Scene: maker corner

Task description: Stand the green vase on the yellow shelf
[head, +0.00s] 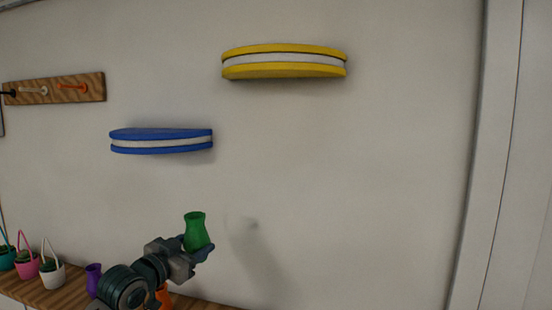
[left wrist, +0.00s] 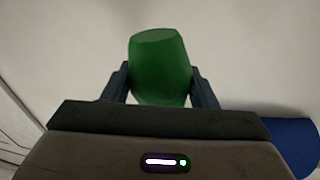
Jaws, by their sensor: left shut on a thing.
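The green vase (head: 196,230) is held nearly upright in my left gripper (head: 197,248), low in front of the wall in the head view. In the left wrist view the vase (left wrist: 160,70) sits between the two fingers of my left gripper (left wrist: 160,92), which are shut on it. The yellow shelf (head: 284,70) is a rounded wall shelf with a white middle band, high up and to the right of the vase. Its top is seen from below and cannot be made out. My right gripper is not in view.
A blue shelf (head: 161,146) is on the wall above and left of the vase; a blue piece also shows in the left wrist view (left wrist: 290,140). A wooden peg rack (head: 88,80) hangs at left. Baskets, a purple vase (head: 93,279) and an orange thing (head: 164,296) stand on the wooden counter (head: 65,296).

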